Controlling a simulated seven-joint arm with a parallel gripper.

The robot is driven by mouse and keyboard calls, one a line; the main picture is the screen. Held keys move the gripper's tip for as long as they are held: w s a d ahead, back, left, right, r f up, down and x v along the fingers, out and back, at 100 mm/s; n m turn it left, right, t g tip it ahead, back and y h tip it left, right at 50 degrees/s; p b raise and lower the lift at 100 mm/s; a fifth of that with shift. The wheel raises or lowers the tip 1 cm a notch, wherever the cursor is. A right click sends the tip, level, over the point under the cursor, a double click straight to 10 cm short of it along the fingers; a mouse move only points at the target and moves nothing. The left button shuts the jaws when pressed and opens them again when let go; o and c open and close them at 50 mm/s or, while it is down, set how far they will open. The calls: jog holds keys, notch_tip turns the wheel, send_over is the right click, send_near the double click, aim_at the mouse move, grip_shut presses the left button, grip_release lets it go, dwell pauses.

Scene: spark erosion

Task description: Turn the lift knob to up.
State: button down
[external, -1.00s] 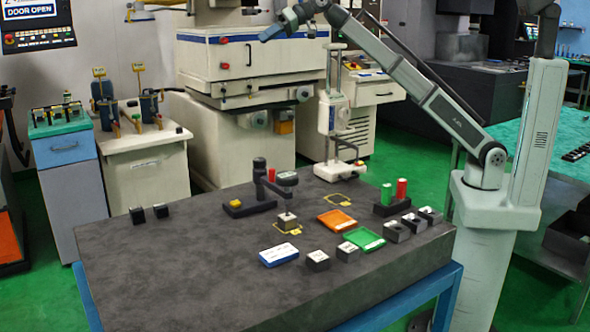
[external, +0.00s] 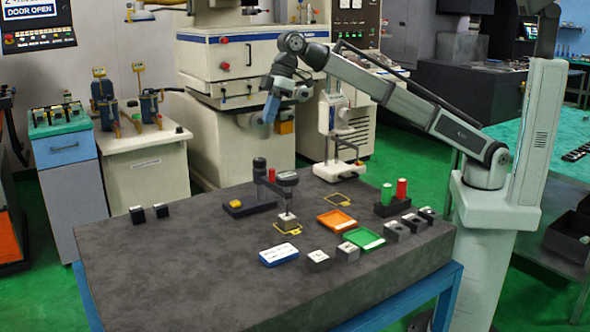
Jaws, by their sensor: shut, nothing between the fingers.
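My gripper (external: 270,113) hangs in front of the pale machine in the external view, pointing down. Its jaws are shut and empty, well above the dark table and touching nothing that I can see. No knob here carries a label I can read as lift. A dial gauge stand with a dark post (external: 260,180) and a round head (external: 287,178) is on the table, below my gripper; its stem meets a small metal block (external: 287,222). A pale upright instrument (external: 337,130) stands at the table's back edge, right of my gripper. Any pointer or knob position is too small to tell.
The dark table (external: 160,260) is bare at its front left. Orange (external: 336,220) and green (external: 362,239) trays, a blue-edged card (external: 279,254) and several dark blocks are at its right. The pale machine (external: 240,55) stands behind, with a small red knob (external: 224,66).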

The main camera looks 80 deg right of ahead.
aim_at(260, 164)
notch_tip(260, 164, down, 11)
jog(key=s+a+n+g+h, duration=0.1)
jog(key=shift+s+a+r, duration=0.15)
jog(key=shift+s+a, duration=0.05)
jog(key=shift+a, duration=0.2)
dwell(0.3)
dwell(0.4)
jog(key=shift+w+d+f, duration=0.2)
jog(key=shift+d, duration=0.25)
dwell(0.4)
jog(key=shift+w+d+r, duration=0.15)
jog(key=shift+w+d, duration=0.15)
jog(key=shift+w, duration=0.25)
jog(key=shift+w+r, duration=0.15)
jog(key=shift+w, duration=0.4)
jog(key=shift+s+d, duration=0.1)
jog(key=shift+d, duration=0.1)
dwell(0.3)
jog(key=shift+s+d, duration=0.1)
jog(key=shift+d, duration=0.15)
